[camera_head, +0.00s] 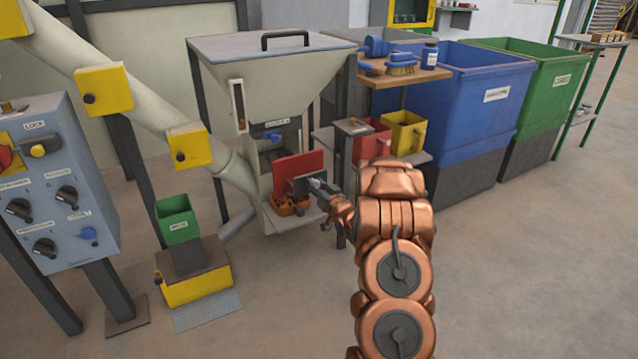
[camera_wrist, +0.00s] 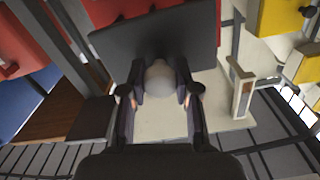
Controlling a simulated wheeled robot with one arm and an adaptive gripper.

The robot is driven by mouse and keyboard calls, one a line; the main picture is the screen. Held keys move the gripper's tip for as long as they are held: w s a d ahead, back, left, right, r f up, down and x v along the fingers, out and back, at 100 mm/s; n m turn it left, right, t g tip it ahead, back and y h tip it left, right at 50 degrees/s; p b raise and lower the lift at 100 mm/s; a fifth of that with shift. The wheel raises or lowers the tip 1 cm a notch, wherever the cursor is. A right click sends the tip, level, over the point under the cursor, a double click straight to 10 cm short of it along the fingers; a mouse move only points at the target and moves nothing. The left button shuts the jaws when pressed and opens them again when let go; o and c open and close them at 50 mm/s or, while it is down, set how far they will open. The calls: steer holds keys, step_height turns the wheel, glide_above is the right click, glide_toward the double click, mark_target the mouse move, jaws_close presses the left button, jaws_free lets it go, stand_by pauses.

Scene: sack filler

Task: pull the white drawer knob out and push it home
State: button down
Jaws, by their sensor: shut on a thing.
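The white drawer knob (camera_wrist: 160,78) is a round pale ball on a dark grey plate (camera_wrist: 205,38) in the wrist view. My gripper (camera_wrist: 161,92) has one dark finger on each side of the knob and is shut on it. In the head view, my gripper (camera_head: 317,185) reaches the front of the hopper machine from the right, at a dark plate beside a red panel (camera_head: 297,166). The knob cannot be made out there, behind my fingers. How far out the drawer stands is not clear.
The grey hopper (camera_head: 270,72) rises above the drawer. A wooden shelf (camera_head: 432,76) with brushes and a bottle, plus red and yellow bins (camera_head: 409,134), stands to the right. A control panel (camera_head: 60,190) and green box (camera_head: 177,219) are left. The floor in front is mostly open.

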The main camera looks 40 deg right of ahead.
steer(key=c, duration=0.8)
jaws_free()
steer(key=s+a, duration=0.2)
steer(key=s, duration=1)
steer(key=shift+w, duration=0.1)
